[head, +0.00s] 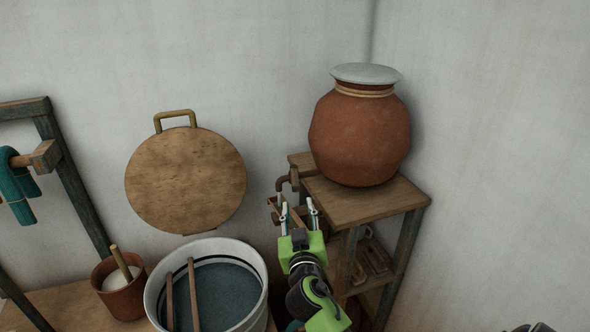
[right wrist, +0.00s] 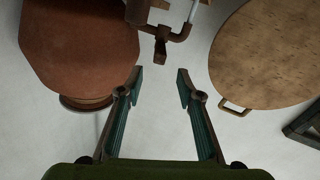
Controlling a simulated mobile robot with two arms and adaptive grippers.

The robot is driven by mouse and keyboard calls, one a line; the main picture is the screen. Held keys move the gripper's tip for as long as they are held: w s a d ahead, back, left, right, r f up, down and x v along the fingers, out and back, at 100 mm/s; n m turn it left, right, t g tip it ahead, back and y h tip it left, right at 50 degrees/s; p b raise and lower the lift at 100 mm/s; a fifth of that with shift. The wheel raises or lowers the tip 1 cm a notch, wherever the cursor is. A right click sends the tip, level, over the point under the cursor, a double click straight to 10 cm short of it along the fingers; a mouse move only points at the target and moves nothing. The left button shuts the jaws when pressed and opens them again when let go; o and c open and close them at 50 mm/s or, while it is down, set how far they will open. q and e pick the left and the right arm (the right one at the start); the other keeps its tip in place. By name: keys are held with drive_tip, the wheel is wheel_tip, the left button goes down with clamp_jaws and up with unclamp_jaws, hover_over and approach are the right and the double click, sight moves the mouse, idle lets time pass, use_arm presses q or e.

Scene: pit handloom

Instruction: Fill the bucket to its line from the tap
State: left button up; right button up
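The tap (head: 290,180) is a brown pipe at the left side of the wooden stand; it also shows in the right wrist view (right wrist: 161,45). A thin pale streak like water runs from its spout (right wrist: 195,8). My right gripper (head: 298,207) is open and empty, just in front of and below the tap; its fingers (right wrist: 157,82) are apart in the right wrist view. A wide white vessel (head: 157,292) with dark lines around its inside wall holds dark blue liquid, left of my right arm. I cannot tell whether it is the bucket. The area under the tap is largely hidden. My left gripper is not in view.
A clay pot (head: 360,140) with a pale lid stands on the wooden stand (head: 395,202). A round wooden board (head: 185,180) is against the wall. Two sticks (head: 194,295) lean in the white vessel. A small brown pot (head: 125,302) stands beside it. A wooden frame is at left.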

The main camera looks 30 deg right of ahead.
sight(296, 182)
drive_tip(key=p+x, duration=0.2)
drive_tip(key=x, duration=0.9)
drive_tip(key=shift+w, duration=0.2)
drive_tip(key=shift+w+d, duration=0.4)
drive_tip(key=shift+w, duration=0.2)
drive_tip(key=shift+c, duration=0.4)
drive_tip(key=shift+s, duration=0.1)
clamp_jaws()
